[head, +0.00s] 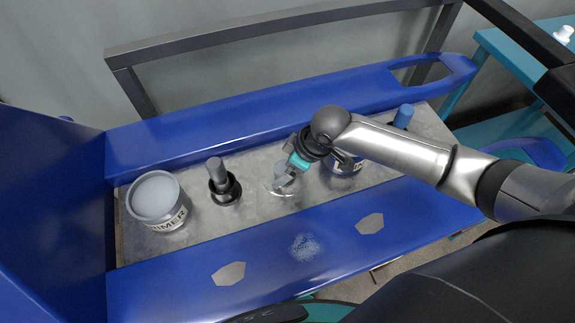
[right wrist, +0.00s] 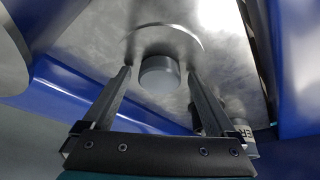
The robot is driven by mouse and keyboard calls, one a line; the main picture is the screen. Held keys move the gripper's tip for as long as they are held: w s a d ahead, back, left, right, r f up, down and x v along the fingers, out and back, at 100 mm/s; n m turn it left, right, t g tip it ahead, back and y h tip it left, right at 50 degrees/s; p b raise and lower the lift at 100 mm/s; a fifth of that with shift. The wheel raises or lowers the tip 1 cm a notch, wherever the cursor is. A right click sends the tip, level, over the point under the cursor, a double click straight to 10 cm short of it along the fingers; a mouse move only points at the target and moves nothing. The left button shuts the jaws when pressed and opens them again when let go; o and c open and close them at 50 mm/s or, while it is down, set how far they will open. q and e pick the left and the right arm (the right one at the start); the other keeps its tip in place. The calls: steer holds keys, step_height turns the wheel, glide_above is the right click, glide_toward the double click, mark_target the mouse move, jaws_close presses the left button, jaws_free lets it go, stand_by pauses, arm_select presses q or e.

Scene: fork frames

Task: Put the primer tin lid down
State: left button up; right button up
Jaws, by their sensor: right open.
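The primer tin lid (head: 282,191) is a grey disc lying on the bare metal surface between the blue rails in the head view. Its round grey knob (right wrist: 158,82) shows in the right wrist view, with the disc's curved edge behind it. My right gripper (head: 285,177) is over the lid, pointing down. In the right wrist view its fingers (right wrist: 158,85) are open, one on each side of the knob, with gaps. The open primer tin (head: 157,199), full of pale grey paint, stands at the left. My left gripper is not in view.
A black holder with a grey-handled tool (head: 220,180) stands between tin and lid. Another tin (head: 345,167) is partly hidden behind my right arm, with a blue-topped item (head: 403,117) beyond. Blue rails (head: 250,118) bound the metal surface (head: 255,217). A teal table stands at right.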

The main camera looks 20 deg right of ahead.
steer(key=shift+r, duration=0.1)
steer(key=shift+d+r, duration=0.1)
steer(key=shift+r, duration=0.25)
steer(key=p+v, duration=0.3)
steer(key=v, duration=0.8)
steer(key=shift+r+p, duration=0.2)
steer(key=shift+p, duration=0.15)
